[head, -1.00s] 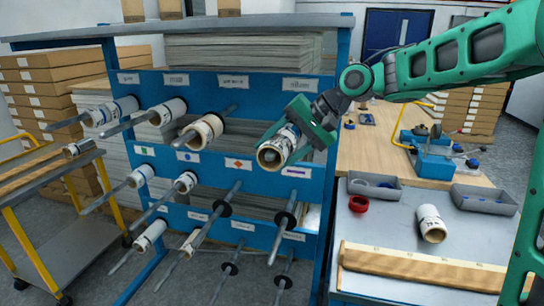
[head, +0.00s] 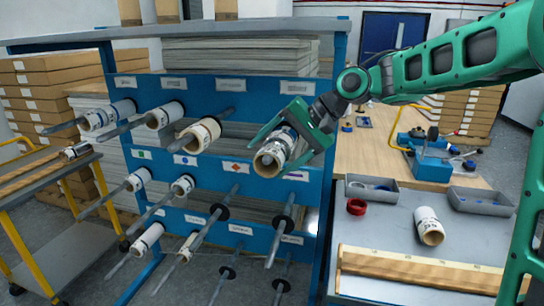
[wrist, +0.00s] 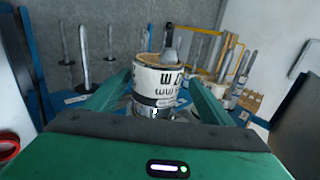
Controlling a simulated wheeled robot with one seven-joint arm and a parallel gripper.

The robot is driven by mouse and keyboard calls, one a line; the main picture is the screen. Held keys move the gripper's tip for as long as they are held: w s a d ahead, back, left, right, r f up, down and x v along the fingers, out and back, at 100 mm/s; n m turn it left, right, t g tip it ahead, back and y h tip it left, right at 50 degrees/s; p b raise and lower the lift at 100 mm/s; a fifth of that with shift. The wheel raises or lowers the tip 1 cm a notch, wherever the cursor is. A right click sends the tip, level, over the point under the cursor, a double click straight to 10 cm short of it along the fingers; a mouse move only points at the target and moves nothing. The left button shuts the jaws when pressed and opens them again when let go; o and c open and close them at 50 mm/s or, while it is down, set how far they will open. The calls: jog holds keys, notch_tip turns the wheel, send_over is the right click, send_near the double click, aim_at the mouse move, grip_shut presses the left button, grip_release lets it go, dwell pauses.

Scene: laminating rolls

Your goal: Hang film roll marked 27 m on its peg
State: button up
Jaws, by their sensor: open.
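A white film roll (head: 271,158) with a brown core and black print is at the top row's rightmost place on the blue rack (head: 205,92). Its open end faces out. In the wrist view the roll (wrist: 158,82) stands between my fingers, and a grey peg tip (wrist: 170,42) shows at its core opening. The roll seems to be around the peg. Its print is only partly visible, so I cannot confirm 27 m. My gripper (head: 281,146) is open, its fingers spread on either side of the roll. How deep the roll sits is hidden.
Other rolls hang on pegs to the left, such as one at the top row (head: 200,134). Lower pegs (head: 283,230) with black discs are bare. On the right bench are a loose roll (head: 430,228), a red ring (head: 356,207) and grey trays (head: 372,188).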

jog(key=v, duration=1)
jog(key=s+d+f+m+t+h, duration=0.1)
jog(key=s+d+f+h, duration=0.3)
jog(key=d, duration=0.6)
jog(key=s+d+f+g+h, duration=0.1)
jog(key=s+d+f, duration=0.4)
jog(key=s, duration=0.4)
jog(key=s+d+f+m+g+h, duration=0.1)
jog(key=s+d+f, duration=0.5)
jog(key=s, duration=0.3)
jog(key=s+d+f+g+h, duration=0.2)
jog(key=s+d+f, duration=0.4)
jog(key=s, duration=0.4)
jog(key=shift+d+f, duration=0.2)
jog(key=shift+d, duration=0.45)
jog(key=shift+w+f, duration=0.25)
jog(key=shift+w, duration=0.35)
